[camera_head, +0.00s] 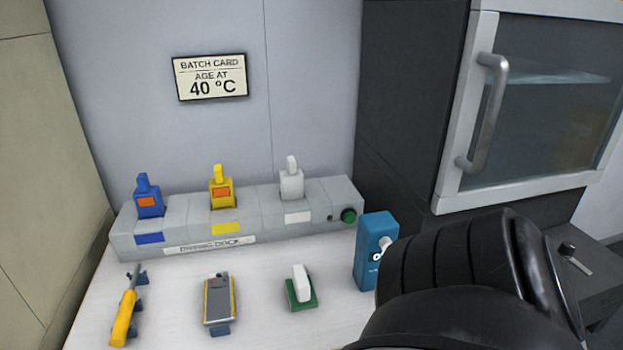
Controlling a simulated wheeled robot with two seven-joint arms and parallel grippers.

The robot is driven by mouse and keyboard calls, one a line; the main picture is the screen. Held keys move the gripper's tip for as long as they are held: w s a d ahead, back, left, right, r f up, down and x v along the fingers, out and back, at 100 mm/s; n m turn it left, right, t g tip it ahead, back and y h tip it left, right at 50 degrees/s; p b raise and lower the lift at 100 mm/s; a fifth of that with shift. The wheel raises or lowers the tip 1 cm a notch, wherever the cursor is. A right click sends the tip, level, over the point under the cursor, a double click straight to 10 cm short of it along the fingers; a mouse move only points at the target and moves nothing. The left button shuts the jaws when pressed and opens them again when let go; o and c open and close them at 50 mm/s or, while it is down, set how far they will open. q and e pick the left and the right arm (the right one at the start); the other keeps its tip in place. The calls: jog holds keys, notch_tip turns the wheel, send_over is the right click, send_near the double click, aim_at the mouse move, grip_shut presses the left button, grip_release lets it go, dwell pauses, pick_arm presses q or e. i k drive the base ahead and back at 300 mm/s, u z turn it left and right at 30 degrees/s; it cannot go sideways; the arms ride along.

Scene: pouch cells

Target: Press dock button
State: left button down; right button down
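The grey dock (265,221) stands along the back of the white table against the wall. A round green button (348,215) is on its front face at the right end, with a small dark dot beside it. A blue plug-like unit (149,200), a yellow one (221,192) and a white one (292,184) stand upright in the dock, above labels of matching colours. A black link of my arm fills the lower right foreground. Neither gripper shows, and nothing is seen touching the button.
A yellow-handled tool (123,318), a grey-and-yellow meter (217,300), a white item on a green base (301,288) and a blue box (370,250) are on the table (260,310). A glass-doored cabinet (450,120) stands right. A card (210,78) reads "AGE AT 40 °C".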

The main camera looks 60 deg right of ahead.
aim_at(349, 218)
jog(key=k, duration=0.35)
jog(key=z, duration=1.2)
